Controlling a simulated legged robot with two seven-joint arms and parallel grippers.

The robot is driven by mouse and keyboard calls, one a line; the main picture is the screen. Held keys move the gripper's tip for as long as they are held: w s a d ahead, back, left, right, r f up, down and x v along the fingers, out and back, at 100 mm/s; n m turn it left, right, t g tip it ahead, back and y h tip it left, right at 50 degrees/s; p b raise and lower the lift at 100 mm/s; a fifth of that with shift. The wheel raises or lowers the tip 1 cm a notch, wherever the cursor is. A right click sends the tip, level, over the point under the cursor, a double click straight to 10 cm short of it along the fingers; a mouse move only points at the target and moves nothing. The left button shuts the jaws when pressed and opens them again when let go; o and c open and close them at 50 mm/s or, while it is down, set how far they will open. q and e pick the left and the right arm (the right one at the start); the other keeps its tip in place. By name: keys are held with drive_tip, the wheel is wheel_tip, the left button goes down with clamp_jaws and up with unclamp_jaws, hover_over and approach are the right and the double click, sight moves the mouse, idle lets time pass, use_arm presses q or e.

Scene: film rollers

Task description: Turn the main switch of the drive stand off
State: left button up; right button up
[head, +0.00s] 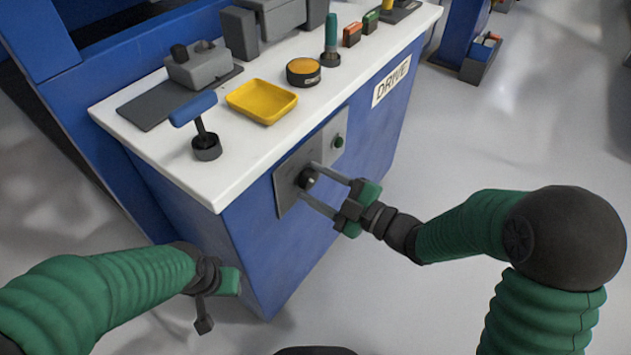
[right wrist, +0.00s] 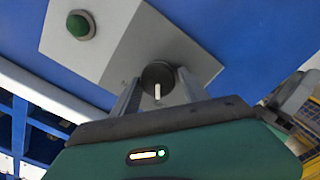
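The drive stand (head: 250,225) is a blue cabinet with a white top and a DRIVE label. A grey plate on its front carries the main switch (head: 308,179), a dark round knob. In the right wrist view the knob (right wrist: 158,76) shows a white mark, upright in the picture. My right gripper (head: 308,180) is open, with one finger on each side of the knob; whether they touch it is unclear. A green button (right wrist: 80,25) sits on the same plate. My left gripper (head: 207,310) hangs low at the left, away from the switch; its opening is unclear.
On the white top (head: 225,180) are a blue-handled lever (head: 200,125), a yellow tray (head: 262,101), an orange-topped round button (head: 303,71) and a green-handled lever (head: 331,42). The floor right of the stand is mostly clear.

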drive_tip(key=o, duration=0.3)
drive_tip(key=shift+o, duration=0.2)
drive_tip(key=shift+d+r, duration=0.1)
drive_tip(key=shift+d, duration=0.05)
drive_tip(key=p+v, duration=0.5)
drive_tip(key=v, duration=1.1)
drive_tip(key=shift+s+d+p, duration=0.25)
drive_tip(key=shift+d+p, duration=0.05)
drive_tip(key=shift+p, duration=0.05)
